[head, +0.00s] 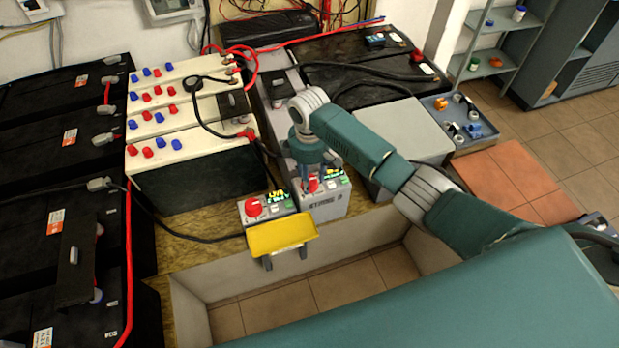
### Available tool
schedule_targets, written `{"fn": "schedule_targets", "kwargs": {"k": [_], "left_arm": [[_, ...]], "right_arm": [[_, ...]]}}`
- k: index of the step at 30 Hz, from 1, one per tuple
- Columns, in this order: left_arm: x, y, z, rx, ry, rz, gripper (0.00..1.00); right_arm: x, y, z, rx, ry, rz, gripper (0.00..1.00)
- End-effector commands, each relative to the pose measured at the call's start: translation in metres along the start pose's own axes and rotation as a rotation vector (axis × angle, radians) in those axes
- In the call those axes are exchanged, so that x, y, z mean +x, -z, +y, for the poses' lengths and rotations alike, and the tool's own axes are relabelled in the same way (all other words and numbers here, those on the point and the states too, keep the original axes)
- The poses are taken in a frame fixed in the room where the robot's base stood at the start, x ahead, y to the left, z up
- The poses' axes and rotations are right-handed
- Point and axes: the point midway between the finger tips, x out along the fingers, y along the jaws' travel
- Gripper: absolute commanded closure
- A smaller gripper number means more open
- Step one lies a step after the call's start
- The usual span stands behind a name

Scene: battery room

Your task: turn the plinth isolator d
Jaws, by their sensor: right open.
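A grey isolator box (328,205) with a dark text label, partly readable as "STRING", stands on the wooden plinth at the middle of the view. Its red knob (312,186) is mostly covered by my right gripper. Green and yellow lit markings show beside it. My right gripper (311,178) is open and points down over the knob, with its fingers close about it. I cannot tell whether the fingers touch the knob. My left gripper is out of view.
A second isolator with a red knob (254,206) stands just left. A yellow tray (281,235) is in front. Cream batteries (175,118) and black batteries (70,170) stand at left. A grey box (405,135) and blue tray (468,135) are at right.

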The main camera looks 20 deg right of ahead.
Motion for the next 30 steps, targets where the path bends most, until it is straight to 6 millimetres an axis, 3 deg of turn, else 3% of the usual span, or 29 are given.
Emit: {"fn": "schedule_targets", "kwargs": {"k": [11, 12, 17, 30], "left_arm": [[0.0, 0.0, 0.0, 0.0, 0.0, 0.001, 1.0], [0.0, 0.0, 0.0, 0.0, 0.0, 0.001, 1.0], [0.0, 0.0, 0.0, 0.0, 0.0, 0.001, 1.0], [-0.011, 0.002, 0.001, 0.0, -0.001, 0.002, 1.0]], "right_arm": [[0.009, 0.0, 0.0, 0.0, -0.001, 0.0, 0.56], [0.009, 0.0, 0.0, 0.0, -0.001, 0.0, 0.58], [0.009, 0.0, 0.0, 0.0, 0.0, 0.0, 0.9], [0.006, 0.0, -0.001, 0.079, 0.002, -0.004, 0.9]]}}
